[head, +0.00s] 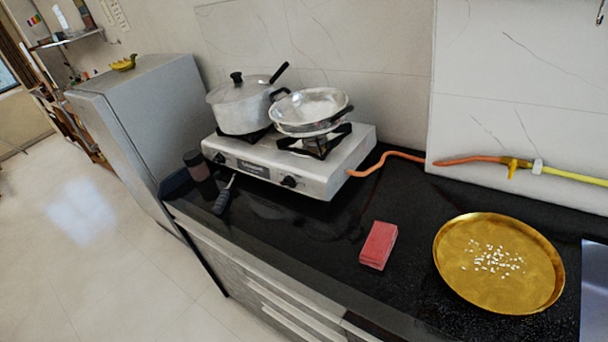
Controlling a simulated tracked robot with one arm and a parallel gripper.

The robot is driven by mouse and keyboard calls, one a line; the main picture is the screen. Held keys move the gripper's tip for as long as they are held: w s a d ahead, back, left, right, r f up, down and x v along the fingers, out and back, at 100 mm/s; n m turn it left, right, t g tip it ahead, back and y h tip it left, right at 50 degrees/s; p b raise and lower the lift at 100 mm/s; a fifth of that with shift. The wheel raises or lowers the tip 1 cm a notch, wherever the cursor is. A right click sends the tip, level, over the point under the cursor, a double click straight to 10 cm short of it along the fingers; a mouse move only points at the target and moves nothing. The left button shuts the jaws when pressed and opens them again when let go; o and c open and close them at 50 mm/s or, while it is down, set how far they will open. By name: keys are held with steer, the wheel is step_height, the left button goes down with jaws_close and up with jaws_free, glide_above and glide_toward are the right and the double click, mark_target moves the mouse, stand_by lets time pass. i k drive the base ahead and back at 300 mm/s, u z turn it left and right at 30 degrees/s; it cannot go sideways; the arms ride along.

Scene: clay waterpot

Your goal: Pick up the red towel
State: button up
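The red towel (379,245) is a small folded, block-like bundle. It lies on the black countertop (315,240), near the counter's front edge, between the gas stove and a golden plate. Nothing covers it. My gripper does not show in the head view.
A gas stove (330,178) with a lidded pot (238,108) and a pan (308,108) stands behind left. A golden plate (470,285) with white grains lies right of the towel. A dark-handled utensil (224,198) lies by the stove. An orange hose (400,154) runs along the wall.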

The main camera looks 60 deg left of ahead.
mark_target(375, 253)
steer(key=u, duration=0.6)
steer(key=i, duration=0.95)
steer(key=u, duration=0.1)
